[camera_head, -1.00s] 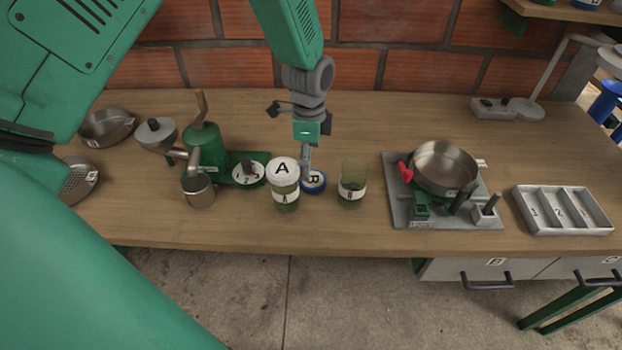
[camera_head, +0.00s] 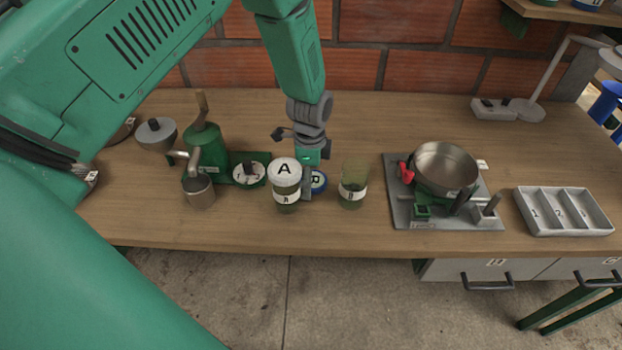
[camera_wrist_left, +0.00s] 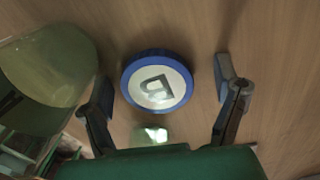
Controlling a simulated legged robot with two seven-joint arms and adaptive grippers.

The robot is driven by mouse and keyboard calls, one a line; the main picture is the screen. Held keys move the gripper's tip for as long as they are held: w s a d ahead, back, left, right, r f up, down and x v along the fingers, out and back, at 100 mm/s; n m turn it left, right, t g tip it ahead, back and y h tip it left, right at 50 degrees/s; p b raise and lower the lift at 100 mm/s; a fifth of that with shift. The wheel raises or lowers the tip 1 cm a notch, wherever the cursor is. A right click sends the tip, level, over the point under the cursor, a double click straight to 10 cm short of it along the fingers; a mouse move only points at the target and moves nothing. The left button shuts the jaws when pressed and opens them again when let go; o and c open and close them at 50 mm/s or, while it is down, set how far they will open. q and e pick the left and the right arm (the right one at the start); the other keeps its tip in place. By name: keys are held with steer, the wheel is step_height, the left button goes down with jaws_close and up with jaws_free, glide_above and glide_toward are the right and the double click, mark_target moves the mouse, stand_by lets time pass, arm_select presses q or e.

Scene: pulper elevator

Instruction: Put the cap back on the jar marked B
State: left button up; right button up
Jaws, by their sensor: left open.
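The blue-rimmed cap marked B (camera_head: 319,181) lies on the table between the two jars, partly hidden by a finger. In the left wrist view the cap (camera_wrist_left: 157,83) lies between my open fingers, with a gap on both sides. My left gripper (camera_head: 308,185) is open and low over the cap; its fingers also show in the left wrist view (camera_wrist_left: 162,98). The jar marked B (camera_head: 353,188) stands upright and uncapped just right of the cap. It appears as a greenish clear jar at the left of the wrist view (camera_wrist_left: 50,65). My right gripper is not seen.
The capped jar marked A (camera_head: 286,192) stands close left of the cap. A scale with a metal pan (camera_head: 445,168) and a divided tray (camera_head: 562,212) stand right.

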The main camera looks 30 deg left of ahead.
mark_target(313, 179)
arm_select(q)
steer(key=shift+d+r, duration=0.25)
steer(key=shift+d, duration=0.55)
steer(key=c, duration=0.9)
steer(key=shift+o, duration=0.2)
steer(key=shift+s+a+f, duration=0.1)
steer(key=shift+a, duration=0.45)
steer(key=shift+d, duration=0.1)
steer(key=shift+d+r, duration=0.15)
steer(key=shift+r, duration=0.2)
step_height(313, 179, up, 17)
steer(key=shift+r, duration=0.2)
